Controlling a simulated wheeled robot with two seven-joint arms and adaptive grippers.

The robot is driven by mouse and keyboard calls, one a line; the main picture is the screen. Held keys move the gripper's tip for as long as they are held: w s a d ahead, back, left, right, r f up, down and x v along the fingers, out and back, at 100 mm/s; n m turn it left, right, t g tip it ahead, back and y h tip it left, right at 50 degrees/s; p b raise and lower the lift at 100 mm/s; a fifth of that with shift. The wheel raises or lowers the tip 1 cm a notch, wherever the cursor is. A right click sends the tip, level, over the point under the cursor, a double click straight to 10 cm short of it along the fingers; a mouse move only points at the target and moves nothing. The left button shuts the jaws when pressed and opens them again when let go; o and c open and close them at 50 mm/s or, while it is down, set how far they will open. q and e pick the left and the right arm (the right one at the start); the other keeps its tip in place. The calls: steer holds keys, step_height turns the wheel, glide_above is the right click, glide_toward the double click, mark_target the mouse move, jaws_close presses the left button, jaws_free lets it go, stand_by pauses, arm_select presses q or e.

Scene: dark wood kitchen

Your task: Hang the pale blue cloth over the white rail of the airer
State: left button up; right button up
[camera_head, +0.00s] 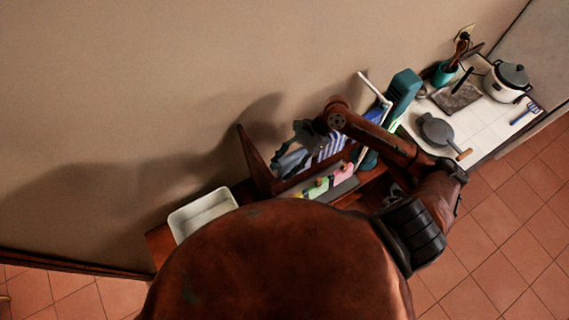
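A white rail (374,88) sticks out beside a teal upright (402,92), which I take for the airer; my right arm hides its lower part. A pale blue-grey cloth (290,161) lies bunched behind the dark wood board, just below my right gripper (303,134). A blue-and-white striped cloth (333,148) lies to its right. My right gripper is dark and small here, left of the rail and apart from it. Whether its fingers are open, or touch the pale cloth, I cannot tell. A darker blue piece (375,114) shows under the rail. My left gripper is out of view.
A white tray (202,213) sits at the left end of the wood surface. A dark wood board (255,160) stands upright beside the cloths. Small coloured items (318,188) lie in front. At right, a counter holds a grey pan (436,129) and a white cooker (506,82).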

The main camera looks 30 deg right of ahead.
steer(key=v, duration=1.2)
steer(key=shift+s, duration=0.1)
